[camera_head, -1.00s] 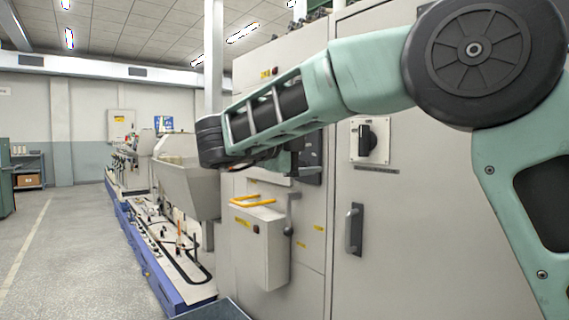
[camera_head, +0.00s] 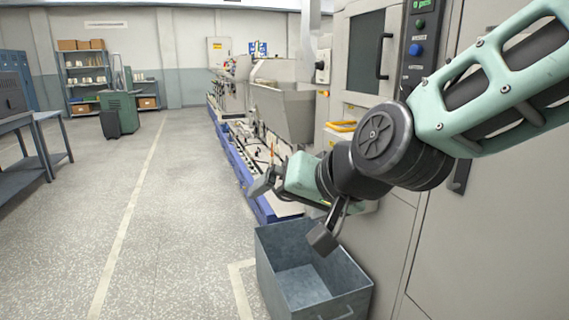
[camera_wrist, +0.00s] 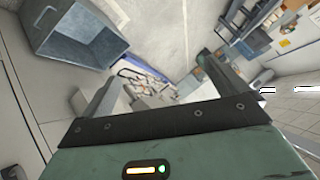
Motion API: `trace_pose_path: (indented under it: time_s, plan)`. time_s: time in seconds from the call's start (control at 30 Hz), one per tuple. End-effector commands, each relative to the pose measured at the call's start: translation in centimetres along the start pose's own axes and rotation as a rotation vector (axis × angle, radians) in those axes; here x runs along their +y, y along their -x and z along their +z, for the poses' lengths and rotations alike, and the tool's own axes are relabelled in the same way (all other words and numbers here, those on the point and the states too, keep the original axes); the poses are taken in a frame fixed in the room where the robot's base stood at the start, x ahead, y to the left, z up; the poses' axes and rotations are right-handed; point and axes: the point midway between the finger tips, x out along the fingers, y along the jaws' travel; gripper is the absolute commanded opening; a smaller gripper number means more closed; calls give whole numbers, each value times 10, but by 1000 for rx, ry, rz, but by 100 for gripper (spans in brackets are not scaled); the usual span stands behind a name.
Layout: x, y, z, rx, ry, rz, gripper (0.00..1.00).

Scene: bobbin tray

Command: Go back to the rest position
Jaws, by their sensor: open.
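My gripper (camera_wrist: 158,78) is open in the wrist view, with its two dark fingers apart and nothing between them. In the head view my gripper (camera_head: 264,184) hangs at the end of my bent arm, in front of the machine line and above the far side of a grey metal bin. My green and black arm comes in from the right. No bobbin or tray can be made out in the gripper.
The open, empty-looking bin (camera_head: 262,262) stands on the floor below my wrist; it also shows in the wrist view (camera_wrist: 44,42). Machine cabinets (camera_head: 385,240) line the right. Benches (camera_head: 22,178) and a green cart (camera_head: 121,112) stand left. The speckled aisle is clear.

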Motion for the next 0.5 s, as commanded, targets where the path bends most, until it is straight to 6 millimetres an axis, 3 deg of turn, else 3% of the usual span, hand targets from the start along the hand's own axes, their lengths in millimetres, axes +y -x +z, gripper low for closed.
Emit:
trace_pose_path:
  time_s: [0.03, 0.1, 0.2, 0.3, 0.5]
  plan:
    - [9, 8, 33, -107, 75, 19, 98]
    - [24, 20, 76, -255, 177, 48, 98]
    - [49, 41, 125, -434, 299, 94, 98]
    - [73, 64, 161, -582, 398, 139, 98]
    - [120, 112, 211, -834, 560, 235, 98]
